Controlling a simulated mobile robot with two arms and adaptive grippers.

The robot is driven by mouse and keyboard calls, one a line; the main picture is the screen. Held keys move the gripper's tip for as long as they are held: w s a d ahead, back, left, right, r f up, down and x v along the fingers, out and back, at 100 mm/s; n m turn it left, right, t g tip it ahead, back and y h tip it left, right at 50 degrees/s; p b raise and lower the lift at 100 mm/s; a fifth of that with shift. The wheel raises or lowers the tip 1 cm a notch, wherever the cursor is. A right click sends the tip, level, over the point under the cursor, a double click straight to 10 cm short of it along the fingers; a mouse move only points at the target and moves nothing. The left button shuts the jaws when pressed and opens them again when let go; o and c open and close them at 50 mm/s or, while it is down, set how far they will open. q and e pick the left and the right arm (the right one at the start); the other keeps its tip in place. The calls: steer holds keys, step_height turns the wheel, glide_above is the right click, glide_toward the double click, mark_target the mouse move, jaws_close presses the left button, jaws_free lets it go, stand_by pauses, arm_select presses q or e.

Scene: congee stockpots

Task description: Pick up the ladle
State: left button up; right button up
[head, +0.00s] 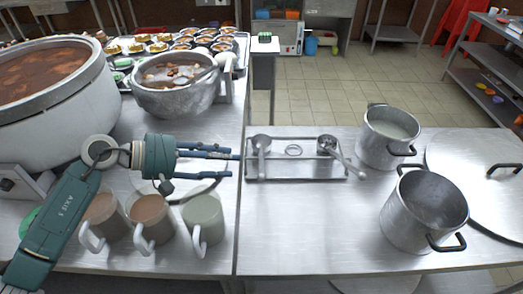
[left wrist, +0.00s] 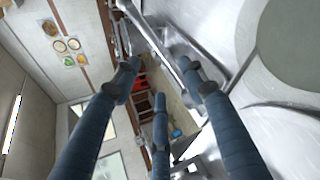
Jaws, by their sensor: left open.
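A metal ladle (head: 261,148) rests at the left end of a small metal rack (head: 302,178) on the steel table, its handle pointing to the front. A second ladle-like utensil (head: 345,159) lies at the rack's right end, its handle slanting to the front right. My left gripper (head: 234,152) is open, with its fingers pointing right, just left of the nearer ladle. In the left wrist view the blue fingers (left wrist: 160,70) are spread. Shiny metal parts show beyond their tips, but I cannot tell which is the ladle. No contact can be made out. My right gripper is out of view.
Several mugs (head: 151,218) stand below my left arm. A large congee pot (head: 60,110) and a smaller pot (head: 175,98) stand behind it. Two steel pots (head: 390,137) (head: 424,210) and a round lid (head: 480,165) are at the right. The table's front middle is clear.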

mark_target(260, 162)
arm_select(q)
steer(key=p+x, duration=0.1)
steer(key=x, duration=0.3)
steer(key=p+x, duration=0.1)
steer(key=x, duration=0.2)
steer(key=shift+w+a+f+p, duration=0.15)
steer(key=shift+w+f+p, duration=0.05)
steer(key=shift+w+p, duration=0.2)
steer(key=p+x, duration=0.2)
steer(key=x, duration=0.1)
steer(key=shift+w+d, duration=0.1)
steer(key=shift+d, duration=0.2)
steer(key=shift+w+d+f, duration=0.1)
steer(key=shift+d+f, duration=0.15)
steer(key=shift+d, duration=0.1)
steer(key=shift+a, duration=0.1)
steer(key=shift+c, duration=0.3)
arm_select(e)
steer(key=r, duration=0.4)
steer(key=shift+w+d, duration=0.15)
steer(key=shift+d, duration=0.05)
arm_select(q)
jaws_close()
